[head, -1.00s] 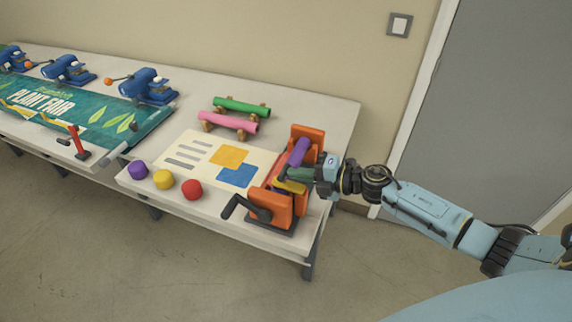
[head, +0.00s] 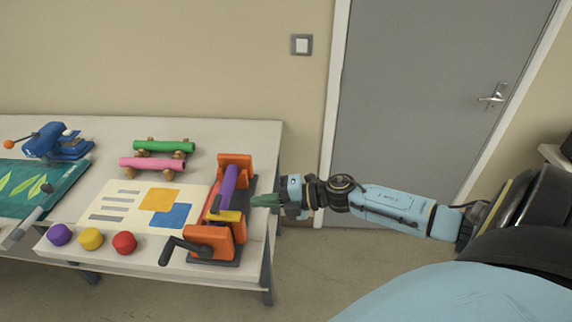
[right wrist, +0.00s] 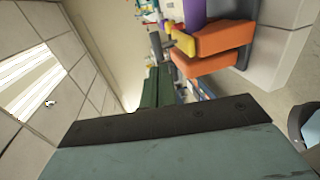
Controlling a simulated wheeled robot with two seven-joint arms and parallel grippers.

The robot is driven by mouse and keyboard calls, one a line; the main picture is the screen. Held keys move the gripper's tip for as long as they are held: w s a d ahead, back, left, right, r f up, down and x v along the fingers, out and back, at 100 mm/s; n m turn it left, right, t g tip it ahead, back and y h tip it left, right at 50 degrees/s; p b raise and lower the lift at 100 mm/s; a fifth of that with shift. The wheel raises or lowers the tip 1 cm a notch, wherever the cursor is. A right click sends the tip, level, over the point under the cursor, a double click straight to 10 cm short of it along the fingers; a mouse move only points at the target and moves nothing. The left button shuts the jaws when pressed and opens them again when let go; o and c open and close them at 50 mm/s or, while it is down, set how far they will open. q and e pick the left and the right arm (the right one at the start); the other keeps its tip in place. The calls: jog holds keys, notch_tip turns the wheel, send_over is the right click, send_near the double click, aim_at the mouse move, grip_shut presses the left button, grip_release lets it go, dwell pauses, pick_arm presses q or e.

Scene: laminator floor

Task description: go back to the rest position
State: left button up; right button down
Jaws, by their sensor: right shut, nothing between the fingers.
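My right gripper (head: 266,200) is shut and empty, beside the right side of the orange roller machine (head: 222,243) in the head view. Its dark green fingers (right wrist: 157,88) are together in the right wrist view, with the machine's orange part (right wrist: 215,64) beyond them. The machine holds a purple roll (head: 229,184) and has a yellow part (head: 226,216) and a dark crank (head: 176,247) at its front. My right arm reaches in from the right. My left gripper is not in view.
The white table (head: 100,127) holds a printed sheet (head: 118,203), green (head: 164,146) and pink (head: 152,164) rolls on stands, three round knobs, a blue tool (head: 57,143) and a green banner (head: 35,190). A grey door (head: 430,90) stands behind my arm. Floor is clear in front.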

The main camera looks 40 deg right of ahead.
jog(key=v, duration=0.5)
jog(key=shift+s+d, duration=0.2)
jog(key=shift+d, duration=0.05)
jog(key=s+d+f+m+t+h+b, duration=0.1)
jog(key=d+f+m+t+h+b, duration=0.3)
jog(key=f+m, duration=0.8)
jog(key=s+d+f+m+g+h+b, duration=0.1)
jog(key=s+f+m+g+h, duration=0.2)
jog(key=f, duration=0.7)
jog(key=s+d+f+m+g+h, duration=0.1)
jog(key=s+f+h, duration=0.3)
jog(key=f, duration=0.6)
jog(key=s+a+f+m+g+b, duration=0.1)
jog(key=s+a+f+m+g, duration=0.15)
jog(key=s+f, duration=0.45)
jog(key=s+a+f+m+g+b, duration=0.1)
jog(key=s+a+f+m+g, duration=0.15)
jog(key=s+f, duration=0.45)
jog(key=s+a+f+m+g+b, duration=0.1)
jog(key=s+a+f, duration=0.3)
jog(key=s, duration=0.4)
jog(key=s+a+f+m+g, duration=0.2)
jog(key=s+a+f+g, duration=0.2)
jog(key=s+a, duration=0.3)
jog(key=shift+s+a+b, duration=0.2)
jog(key=shift+s+b, duration=0.15)
jog(key=shift+s, duration=0.1)
